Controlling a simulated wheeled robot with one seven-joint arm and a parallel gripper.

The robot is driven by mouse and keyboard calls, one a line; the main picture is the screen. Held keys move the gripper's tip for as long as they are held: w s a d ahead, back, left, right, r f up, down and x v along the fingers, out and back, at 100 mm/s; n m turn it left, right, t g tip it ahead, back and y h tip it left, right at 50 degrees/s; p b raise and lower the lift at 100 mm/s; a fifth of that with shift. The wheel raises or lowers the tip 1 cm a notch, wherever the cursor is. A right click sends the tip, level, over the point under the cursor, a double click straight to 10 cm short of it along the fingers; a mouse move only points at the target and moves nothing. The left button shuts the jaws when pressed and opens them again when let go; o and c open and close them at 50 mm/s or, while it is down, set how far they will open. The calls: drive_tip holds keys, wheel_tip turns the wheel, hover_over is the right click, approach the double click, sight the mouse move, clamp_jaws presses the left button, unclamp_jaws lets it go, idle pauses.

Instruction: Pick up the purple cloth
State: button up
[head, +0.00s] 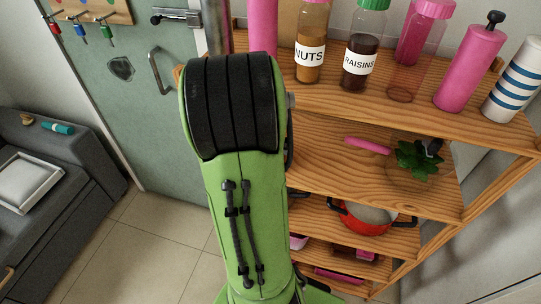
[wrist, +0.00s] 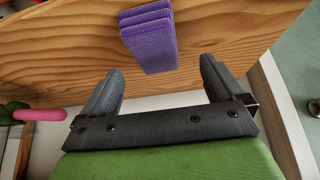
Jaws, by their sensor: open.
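The purple cloth (wrist: 150,42) shows in the wrist view at the top middle. It looks like a folded, ribbed stack against a wooden shelf board. My gripper (wrist: 160,78) is open and empty, its two dark fingers pointing toward the board. The cloth lies ahead of the fingertips and roughly between them, apart from both. In the head view my green arm covers the middle, and neither the gripper nor the cloth can be made out.
The wooden shelf (head: 440,115) holds a nuts jar (head: 311,60), a raisins jar (head: 362,55), pink bottles and a striped bottle (head: 515,82). Below are a plant (head: 420,157) and a red pot (head: 366,217). A pink rod (wrist: 40,114) lies left of my gripper. Tiled floor is clear at left.

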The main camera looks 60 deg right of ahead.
drive_tip(key=b+x, duration=0.1)
drive_tip(key=x, duration=0.4)
drive_tip(key=shift+s+a+f, duration=0.15)
drive_tip(key=shift+f, duration=0.1)
drive_tip(key=shift+s, duration=0.1)
drive_tip(key=shift+c, duration=0.2)
drive_tip(key=c, duration=1)
drive_tip(key=shift+r, duration=0.35)
drive_tip(key=s+a+b, duration=0.1)
drive_tip(key=a+b, duration=0.1)
drive_tip(key=a, duration=0.4)
drive_tip(key=s+a+b, duration=0.1)
drive_tip(key=a+b, duration=0.1)
drive_tip(key=a, duration=0.4)
drive_tip(key=a+r+b, duration=0.1)
drive_tip(key=a+b, duration=0.2)
drive_tip(key=a, duration=0.3)
drive_tip(key=shift+s, duration=0.4)
